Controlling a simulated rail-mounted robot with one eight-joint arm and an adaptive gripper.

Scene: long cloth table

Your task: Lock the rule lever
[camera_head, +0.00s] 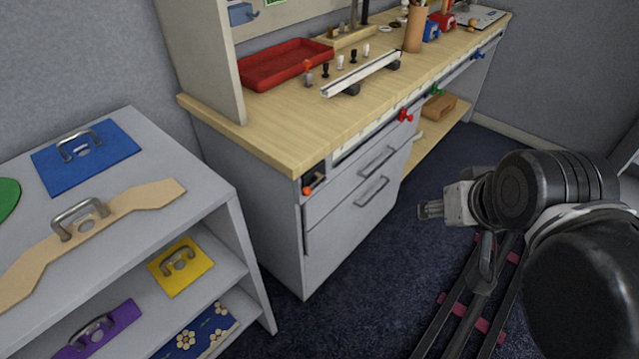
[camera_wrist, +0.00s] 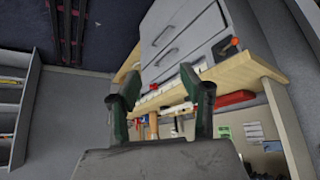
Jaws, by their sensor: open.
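A pale rule strip (camera_head: 370,133) runs along the front edge of the wooden bench. At its near end, a small lever with an orange-red tip (camera_head: 307,190) sits in a dark recess; it also shows in the wrist view (camera_wrist: 228,47). Red (camera_head: 405,116), green (camera_head: 437,90) and blue (camera_head: 479,53) knobs sit farther along the edge. I cannot tell whether the lever is locked. My gripper (camera_head: 430,209) is open and empty, in the air right of the bench drawers. Its two dark fingers (camera_wrist: 157,80) stand apart in the wrist view, touching nothing.
The wooden bench top (camera_head: 270,130) carries a red tray (camera_head: 287,64), a white rail (camera_head: 361,74) and several small pegs. Drawers with metal handles (camera_head: 372,191) lie below. A grey shelf (camera_head: 150,205) with handled boards stands at the left.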

